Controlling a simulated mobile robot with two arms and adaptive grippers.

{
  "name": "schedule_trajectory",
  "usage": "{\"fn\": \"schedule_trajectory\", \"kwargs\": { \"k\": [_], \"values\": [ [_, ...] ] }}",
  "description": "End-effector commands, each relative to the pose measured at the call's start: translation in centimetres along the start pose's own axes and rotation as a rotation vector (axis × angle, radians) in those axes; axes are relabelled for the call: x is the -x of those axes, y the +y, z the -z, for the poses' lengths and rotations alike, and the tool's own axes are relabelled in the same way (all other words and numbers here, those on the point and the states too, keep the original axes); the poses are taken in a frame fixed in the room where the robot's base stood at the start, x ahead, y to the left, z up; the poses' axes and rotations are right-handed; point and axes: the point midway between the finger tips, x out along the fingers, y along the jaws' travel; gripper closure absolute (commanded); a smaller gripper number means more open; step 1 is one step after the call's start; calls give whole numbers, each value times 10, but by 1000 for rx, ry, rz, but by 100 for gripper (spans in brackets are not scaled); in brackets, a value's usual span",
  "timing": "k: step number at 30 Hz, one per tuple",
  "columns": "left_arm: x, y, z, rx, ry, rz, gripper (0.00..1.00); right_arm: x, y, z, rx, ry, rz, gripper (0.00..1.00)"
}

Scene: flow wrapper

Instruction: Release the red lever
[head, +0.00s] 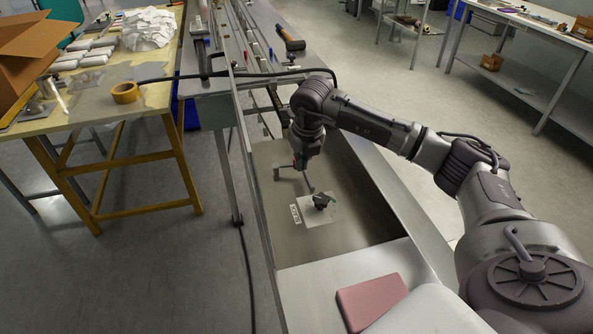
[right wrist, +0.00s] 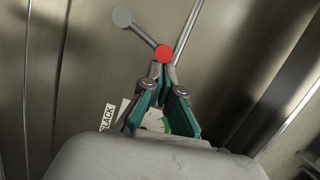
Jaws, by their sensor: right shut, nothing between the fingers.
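The red lever shows in the right wrist view as a round red knob (right wrist: 163,54) at a junction of grey rods. One rod runs up-left to a grey ball end (right wrist: 122,17). My right gripper (right wrist: 163,82) has its teal-padded fingers brought together just below the red knob, with nothing held. Whether the fingertips touch the knob is not clear. In the head view my right gripper (head: 301,162) points down into the machine's metal recess, beside a small red spot and thin grey rods (head: 290,171). My left gripper is out of view.
A black knob (head: 321,201) on a pale plate sits in the recess near a white label (head: 295,213). A pink block (head: 370,300) lies on the near ledge. A wooden-legged table (head: 100,110) stands left. Open floor lies beyond the machine's right side.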

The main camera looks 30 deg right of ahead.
Motion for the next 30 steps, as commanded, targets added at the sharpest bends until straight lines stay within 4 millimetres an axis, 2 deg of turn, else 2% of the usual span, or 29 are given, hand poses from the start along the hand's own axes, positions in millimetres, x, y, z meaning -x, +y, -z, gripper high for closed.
{"fn": "schedule_trajectory", "kwargs": {
  "k": [6,15,23,30],
  "values": [
    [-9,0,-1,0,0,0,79,-4,-10,-12,194,-2,-50,100],
    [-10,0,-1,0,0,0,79,-6,-16,-26,433,0,-110,100],
    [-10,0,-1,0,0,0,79,-6,-14,-25,428,0,-108,100],
    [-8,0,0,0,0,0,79,-5,-6,-24,428,0,-107,100]
  ]
}}
